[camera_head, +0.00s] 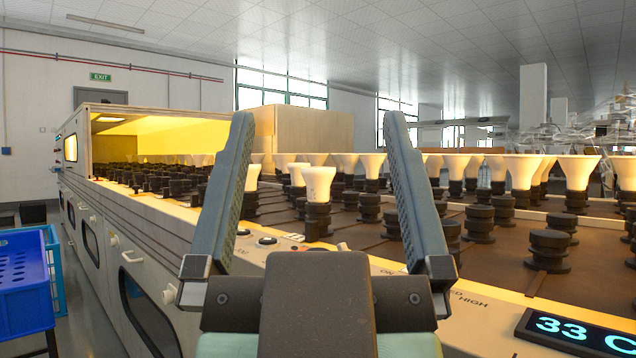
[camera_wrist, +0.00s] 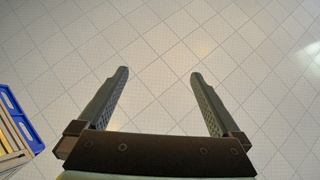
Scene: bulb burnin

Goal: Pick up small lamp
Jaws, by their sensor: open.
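Small white lamps stand upright in black sockets on the brown rack in the head view. The nearest small lamp (camera_head: 318,185) shows between my gripper's fingers in the picture, beyond them; another small lamp (camera_head: 297,174) is just behind it to the left. Larger flared lamps (camera_head: 522,170) stand to the right. My gripper (camera_head: 320,120) is open and empty, with its fingers spread and pointing up in front of the rack. In the wrist view my gripper (camera_wrist: 157,73) also has nothing between its fingers. No lamp shows there.
Several empty black sockets (camera_head: 549,248) stand on the rack (camera_head: 500,262). A lit oven-like chamber (camera_head: 160,130) is at the back left. A temperature display (camera_head: 575,332) is at the front right. Blue crates (camera_head: 22,280) stand at the left. The wrist view shows mostly a pale tiled surface (camera_wrist: 160,30).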

